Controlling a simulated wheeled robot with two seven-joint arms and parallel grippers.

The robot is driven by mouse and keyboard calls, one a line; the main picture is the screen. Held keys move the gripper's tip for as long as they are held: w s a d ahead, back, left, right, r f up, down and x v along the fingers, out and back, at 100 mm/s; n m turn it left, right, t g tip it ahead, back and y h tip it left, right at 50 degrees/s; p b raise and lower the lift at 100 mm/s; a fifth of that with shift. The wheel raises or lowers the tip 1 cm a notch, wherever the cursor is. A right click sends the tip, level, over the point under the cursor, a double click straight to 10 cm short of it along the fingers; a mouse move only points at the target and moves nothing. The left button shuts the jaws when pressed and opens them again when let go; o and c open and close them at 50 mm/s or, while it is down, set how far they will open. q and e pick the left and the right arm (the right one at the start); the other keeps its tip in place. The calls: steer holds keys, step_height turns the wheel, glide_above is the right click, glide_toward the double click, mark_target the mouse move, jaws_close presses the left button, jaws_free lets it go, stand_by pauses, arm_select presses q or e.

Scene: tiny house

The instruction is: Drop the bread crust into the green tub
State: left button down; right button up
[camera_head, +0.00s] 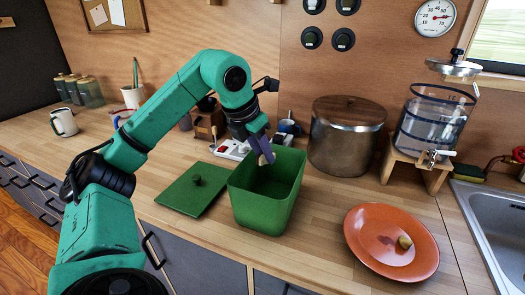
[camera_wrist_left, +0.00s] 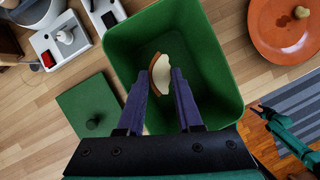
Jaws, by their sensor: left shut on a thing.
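The green tub (camera_head: 262,207) stands open on the wooden counter, and its wall also shows in the left wrist view (camera_wrist_left: 215,50). My left gripper (camera_head: 263,154) is over the tub's opening, pointing down. In the left wrist view its two purple fingers (camera_wrist_left: 162,80) are closed on the bread crust (camera_wrist_left: 161,68), a pale piece with a brown edge. The crust (camera_head: 265,159) is partly hidden by the fingers in the head view. The tub's floor below looks empty where visible.
The tub's green lid (camera_head: 183,195) with a knob lies left of the tub. An orange plate (camera_head: 365,225) holding a small food scrap (camera_head: 404,242) is to the right.

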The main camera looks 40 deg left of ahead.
arm_select(q)
steer(key=shift+d, duration=0.1)
steer(key=c, duration=0.5)
jaws_free()
arm_select(e)
steer(key=shift+w+a+f, duration=0.1)
steer(key=shift+w+a, duration=0.3)
steer(key=shift+a, duration=0.3)
arm_select(q)
steer(key=shift+r, duration=0.1)
arm_select(e)
steer(key=shift+d, duration=0.15)
arm_select(q)
steer(key=p+v, duration=0.6)
steer(key=v, duration=0.8)
steer(key=shift+s+r, duration=0.15)
steer(key=shift+s, duration=0.05)
arm_select(e)
step_height(320, 180, up, 6)
steer(key=shift+s+d, duration=0.15)
steer(key=shift+d, duration=0.05)
arm_select(q)
steer(key=shift+w, duration=0.1)
